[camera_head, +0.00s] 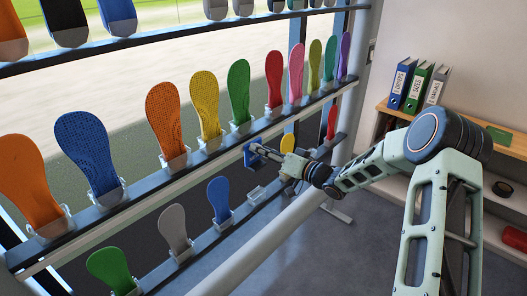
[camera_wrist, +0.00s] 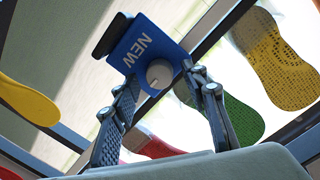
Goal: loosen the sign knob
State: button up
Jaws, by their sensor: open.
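The blue sign (camera_wrist: 133,45) reads "NEW" and has a round grey knob (camera_wrist: 159,73) at its lower right in the wrist view. A dark part shows behind the sign's upper left edge. In the head view the sign (camera_head: 252,156) is a small blue shape by the middle rack rail, and its knob is too small to make out. My gripper (camera_wrist: 161,76) is open, with one finger to each side of the knob in the wrist view. I cannot tell whether the fingers touch it. In the head view my gripper (camera_head: 264,151) reaches left to the sign.
Coloured insoles stand in holders along the rack rails (camera_head: 215,155), including a green one (camera_head: 238,92) and a yellow one (camera_head: 205,105) near the sign. A grey post (camera_head: 268,238) slants up through the picture. Binders (camera_head: 418,88) stand on a wooden shelf at right.

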jog(key=v, duration=1.2)
jog(key=shift+d, duration=0.1)
